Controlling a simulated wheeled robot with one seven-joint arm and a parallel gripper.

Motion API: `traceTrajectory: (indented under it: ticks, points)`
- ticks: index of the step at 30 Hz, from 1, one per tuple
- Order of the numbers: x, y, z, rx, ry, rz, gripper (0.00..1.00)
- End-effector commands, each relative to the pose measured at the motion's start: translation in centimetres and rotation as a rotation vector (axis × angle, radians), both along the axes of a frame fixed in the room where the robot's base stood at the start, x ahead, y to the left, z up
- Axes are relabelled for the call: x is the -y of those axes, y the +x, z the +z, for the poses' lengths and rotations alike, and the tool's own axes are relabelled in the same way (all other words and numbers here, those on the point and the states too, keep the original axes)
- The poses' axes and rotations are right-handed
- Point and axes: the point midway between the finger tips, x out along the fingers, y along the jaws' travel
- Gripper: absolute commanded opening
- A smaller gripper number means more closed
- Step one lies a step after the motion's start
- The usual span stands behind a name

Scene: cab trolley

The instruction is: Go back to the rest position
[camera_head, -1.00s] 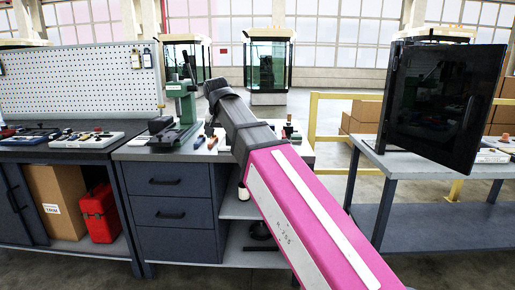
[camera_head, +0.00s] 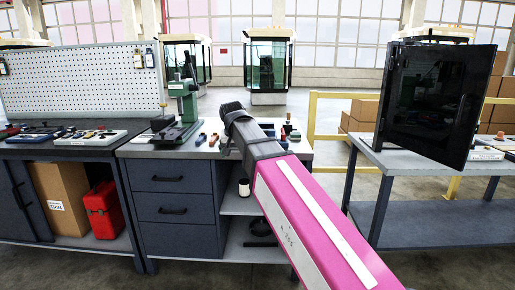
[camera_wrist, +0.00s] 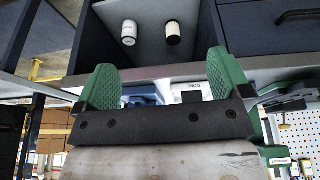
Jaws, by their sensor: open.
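My gripper (camera_wrist: 163,76) shows in the wrist view with its two green, textured fingers wide apart and nothing between them. In the head view my arm, with its pink link, reaches from the lower right over the drawer bench (camera_head: 172,208). The gripper's fingers cannot be made out there. In the wrist view, a white canister (camera_wrist: 129,33) and a black-and-white canister (camera_wrist: 173,33) stand on the bench's shelf, beyond the fingertips and apart from them.
A green press (camera_head: 182,103) stands on the drawer bench, with small tools near it. A pegboard bench (camera_head: 60,148) is at left, with a red can (camera_head: 103,210) below. At right, a dark-doored cabinet (camera_head: 435,100) sits on a grey table (camera_head: 400,165). Yellow railing (camera_head: 312,120) stands behind.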

Motion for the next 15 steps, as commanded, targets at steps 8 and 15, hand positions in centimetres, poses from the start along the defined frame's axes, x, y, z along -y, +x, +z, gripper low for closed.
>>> traceTrajectory:
  ticks: [8,15]
  points:
    - [5.8,0.2,-9.1,-0.071,-0.019,0.008,0.96]
    - [11.5,-0.8,-17.4,-0.138,-0.024,0.015,0.96]
